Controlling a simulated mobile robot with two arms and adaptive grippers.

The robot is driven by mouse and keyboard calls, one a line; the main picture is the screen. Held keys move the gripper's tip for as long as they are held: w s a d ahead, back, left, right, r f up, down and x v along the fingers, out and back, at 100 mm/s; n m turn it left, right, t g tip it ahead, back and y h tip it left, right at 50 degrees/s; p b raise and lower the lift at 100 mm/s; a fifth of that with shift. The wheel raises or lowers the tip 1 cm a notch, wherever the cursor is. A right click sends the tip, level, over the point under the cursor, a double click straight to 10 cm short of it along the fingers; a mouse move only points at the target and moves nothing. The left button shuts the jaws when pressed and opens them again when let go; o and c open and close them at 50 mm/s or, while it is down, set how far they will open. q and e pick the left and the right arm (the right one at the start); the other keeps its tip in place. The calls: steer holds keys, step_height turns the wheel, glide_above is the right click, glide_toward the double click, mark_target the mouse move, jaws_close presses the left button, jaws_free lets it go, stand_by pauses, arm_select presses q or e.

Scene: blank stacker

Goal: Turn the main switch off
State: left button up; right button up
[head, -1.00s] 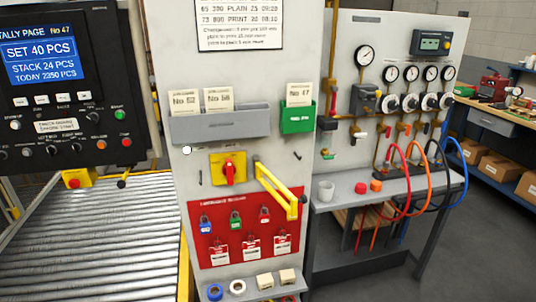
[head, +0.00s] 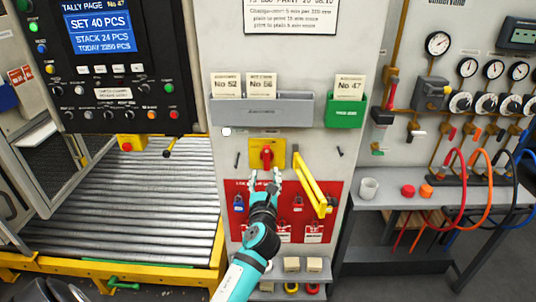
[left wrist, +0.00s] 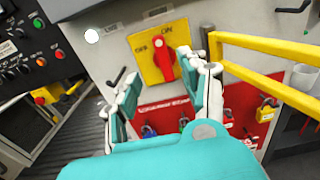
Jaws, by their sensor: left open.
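The main switch is a red rotary handle (head: 267,157) on a yellow plate on the grey panel. In the left wrist view the handle (left wrist: 165,62) stands nearly upright, pointing toward the ON mark; OFF is marked to its left. My left gripper (head: 265,175) is open and empty, just below the switch in the head view. In the left wrist view its two fingers lie either side of and in front of the handle; I see no clear contact. My right gripper is not in view.
A yellow hinged bar (head: 312,184) juts out just right of the switch. A red lockout board (head: 335,198) with padlocks and tags is below. A grey card holder (head: 262,110) and green holder (head: 346,112) are above. A roller conveyor (head: 110,200) lies left.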

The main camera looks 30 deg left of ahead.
mark_target(267, 154)
arm_select(q)
steer(key=x, duration=1.1)
steer(key=shift+w+d, duration=0.1)
steer(key=shift+w, duration=0.05)
jaws_close()
